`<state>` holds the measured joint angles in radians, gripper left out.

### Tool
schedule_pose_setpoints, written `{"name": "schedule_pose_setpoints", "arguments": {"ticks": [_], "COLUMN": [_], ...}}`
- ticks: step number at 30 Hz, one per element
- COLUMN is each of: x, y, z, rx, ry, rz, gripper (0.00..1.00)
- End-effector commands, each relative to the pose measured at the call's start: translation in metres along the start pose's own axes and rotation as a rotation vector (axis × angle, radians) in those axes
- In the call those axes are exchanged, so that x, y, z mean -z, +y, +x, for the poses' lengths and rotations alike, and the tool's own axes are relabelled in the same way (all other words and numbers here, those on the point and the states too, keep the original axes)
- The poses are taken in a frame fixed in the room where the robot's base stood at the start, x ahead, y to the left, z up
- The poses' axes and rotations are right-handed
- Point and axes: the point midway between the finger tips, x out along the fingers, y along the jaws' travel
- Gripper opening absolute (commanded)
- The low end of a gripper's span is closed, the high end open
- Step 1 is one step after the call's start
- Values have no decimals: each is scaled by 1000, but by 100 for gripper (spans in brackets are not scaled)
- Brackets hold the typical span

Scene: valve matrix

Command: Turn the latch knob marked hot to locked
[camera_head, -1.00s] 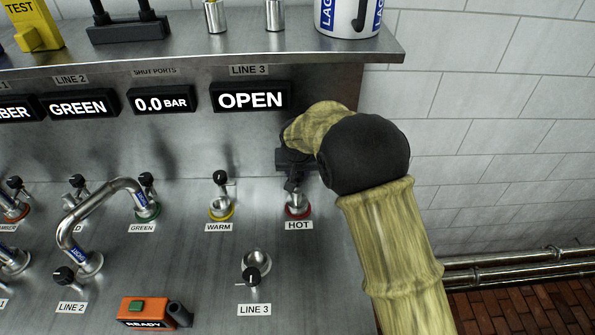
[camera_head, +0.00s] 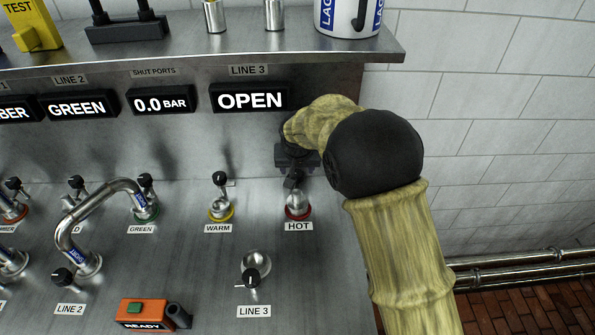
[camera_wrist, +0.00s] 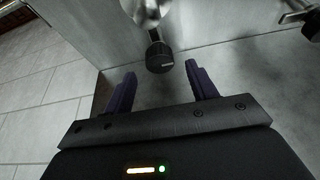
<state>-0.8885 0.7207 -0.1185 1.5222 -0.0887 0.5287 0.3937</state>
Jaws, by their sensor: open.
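The hot latch knob has a black round head (camera_wrist: 158,57) on a metal stem, seen in the wrist view. In the head view its port with a red ring (camera_head: 298,212) sits above the HOT label (camera_head: 298,226), and my gripper partly covers the knob. My gripper (camera_wrist: 160,70) is open, with its two purple fingers on either side of the knob head near their tips. I cannot tell whether either finger touches it. In the head view my gripper (camera_head: 295,172) is just above the hot port.
The warm knob (camera_head: 220,179) stands to the left and the Line 3 knob (camera_head: 252,276) below. A bent metal pipe (camera_head: 100,205) is further left. The display (camera_head: 250,98) above reads OPEN. A shelf (camera_head: 200,55) overhangs the panel. The tiled wall (camera_head: 490,130) is to the right.

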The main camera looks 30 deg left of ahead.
Motion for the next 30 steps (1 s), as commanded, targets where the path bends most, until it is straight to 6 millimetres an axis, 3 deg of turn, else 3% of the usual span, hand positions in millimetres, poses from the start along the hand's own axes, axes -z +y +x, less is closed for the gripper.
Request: {"name": "schedule_pose_setpoints", "arguments": {"ticks": [9, 13, 18, 30], "x": [1, 0, 0, 0], "y": [0, 1, 1, 1], "z": [-63, -82, -92, -92], "rx": [1, 1, 0, -1], "ry": [4, 3, 1, 1], "rz": [2, 2, 2, 2], "gripper": [57, 57, 57, 57]}}
